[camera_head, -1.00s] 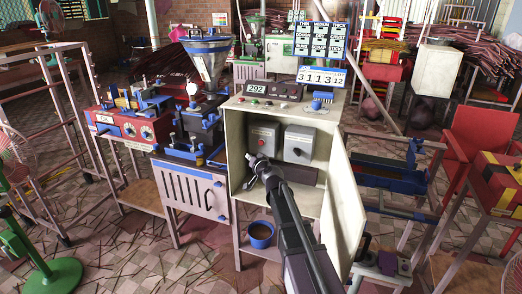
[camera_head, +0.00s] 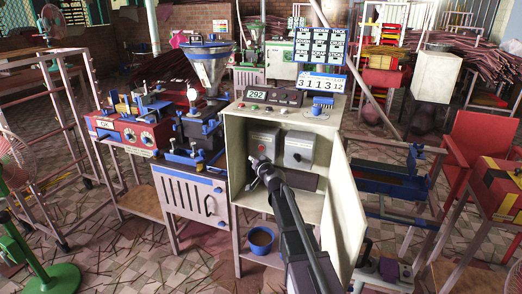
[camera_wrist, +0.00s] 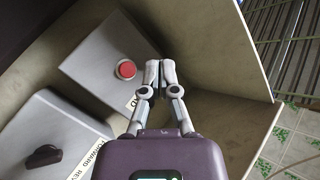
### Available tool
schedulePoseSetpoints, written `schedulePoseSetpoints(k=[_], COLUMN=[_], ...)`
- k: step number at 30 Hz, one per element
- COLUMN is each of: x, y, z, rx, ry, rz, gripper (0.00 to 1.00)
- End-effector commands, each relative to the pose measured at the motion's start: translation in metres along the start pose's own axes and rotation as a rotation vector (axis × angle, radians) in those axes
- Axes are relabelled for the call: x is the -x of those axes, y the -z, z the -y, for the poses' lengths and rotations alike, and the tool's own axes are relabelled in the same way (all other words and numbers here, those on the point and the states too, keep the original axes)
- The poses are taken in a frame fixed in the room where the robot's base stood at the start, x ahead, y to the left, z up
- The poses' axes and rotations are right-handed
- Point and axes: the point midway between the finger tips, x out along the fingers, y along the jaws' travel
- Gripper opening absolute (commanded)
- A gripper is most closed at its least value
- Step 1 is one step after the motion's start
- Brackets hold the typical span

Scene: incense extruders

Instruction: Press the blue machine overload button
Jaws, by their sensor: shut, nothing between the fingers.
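The blue machine (camera_head: 190,190) has a hopper on top and an open beige cabinet (camera_head: 236,165) beside it. Inside the cabinet are two grey boxes. The left box (camera_head: 264,147) carries a round red button (camera_wrist: 126,69). The right box (camera_head: 299,150) has a dark knob (camera_wrist: 43,156). My gripper (camera_head: 255,162) is inside the cabinet opening, at the lower part of the left box. In the wrist view the shut, empty fingertips (camera_wrist: 161,66) appear just to the right of the red button. They partly cover a label there. Contact cannot be told.
The cabinet door (camera_head: 345,210) stands open to the right of my arm. A blue bucket (camera_head: 261,240) sits below the cabinet. A panel with small buttons and a display (camera_head: 257,95) is on top. A red chair (camera_head: 475,150) stands farther right.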

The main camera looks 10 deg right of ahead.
Motion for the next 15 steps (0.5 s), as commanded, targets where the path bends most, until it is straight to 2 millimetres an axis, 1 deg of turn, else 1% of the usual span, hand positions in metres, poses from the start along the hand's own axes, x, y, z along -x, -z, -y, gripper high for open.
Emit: schedulePoseSetpoints(k=[1, 3, 15], x=[-0.006, -0.011, -0.038], y=[0.003, 0.007, 0.027], z=[-0.003, -0.007, -0.027], rx=[-0.001, 0.0, 0.001], ry=[0.0, 0.0, 0.0], rz=[0.0, 0.0, 0.0], gripper=[0.0, 0.0, 0.0])
